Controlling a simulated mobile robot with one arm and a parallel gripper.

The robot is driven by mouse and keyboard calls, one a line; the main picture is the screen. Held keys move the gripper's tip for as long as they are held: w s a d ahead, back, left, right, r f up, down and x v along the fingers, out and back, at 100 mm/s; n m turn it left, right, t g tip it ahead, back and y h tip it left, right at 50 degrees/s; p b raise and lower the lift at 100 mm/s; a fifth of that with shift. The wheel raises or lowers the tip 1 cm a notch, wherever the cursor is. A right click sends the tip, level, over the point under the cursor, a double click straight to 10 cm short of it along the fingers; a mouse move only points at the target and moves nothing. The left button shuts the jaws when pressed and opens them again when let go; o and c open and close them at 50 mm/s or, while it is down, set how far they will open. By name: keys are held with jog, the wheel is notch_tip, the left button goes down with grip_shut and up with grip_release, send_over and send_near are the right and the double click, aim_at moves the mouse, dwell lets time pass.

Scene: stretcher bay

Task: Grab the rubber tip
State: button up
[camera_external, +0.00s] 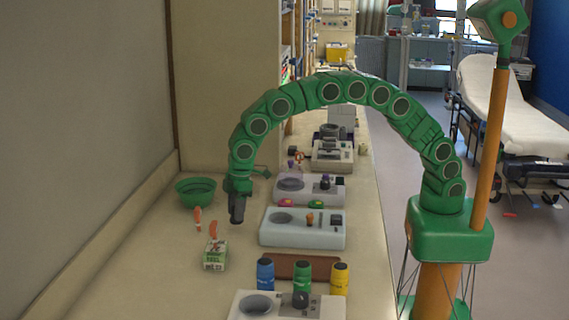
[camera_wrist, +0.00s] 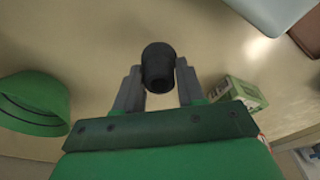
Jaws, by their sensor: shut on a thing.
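The rubber tip (camera_wrist: 159,66) is a black, slightly tapered piece in the wrist view. It sits between the two grey fingers of my gripper (camera_wrist: 158,82), which are shut on it from both sides. In the external view my gripper (camera_external: 237,207) hangs pointing down over the counter, between the green bowl and the pale grey device. There the dark fingers and the black tip blend together, and I cannot tell whether the tip touches the counter.
A green bowl (camera_external: 196,191) stands left of my gripper. A green-and-white box (camera_external: 215,256) and orange pieces (camera_external: 213,229) lie nearer the camera. A pale grey device (camera_external: 302,239) is to the right. Blue (camera_external: 265,276), green (camera_external: 302,278) and yellow (camera_external: 340,279) bottles stand in front.

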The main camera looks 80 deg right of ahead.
jog(key=s+d+r, duration=0.1)
jog(key=s+r, duration=0.3)
jog(key=r, duration=0.1)
jog(key=shift+s+d+r, duration=0.15)
jog(key=shift+d+r, duration=0.25)
jog(key=shift+s+d+r, duration=0.55)
jog(key=shift+s+r, duration=0.15)
jog(key=shift+s, duration=0.75)
jog(key=shift+s+d+r, duration=0.6)
jog(key=shift+s+r, duration=0.1)
jog(key=shift+s, duration=0.75)
jog(key=shift+s+d+r, duration=0.55)
jog(key=shift+s+r, duration=0.15)
jog(key=shift+s, duration=0.75)
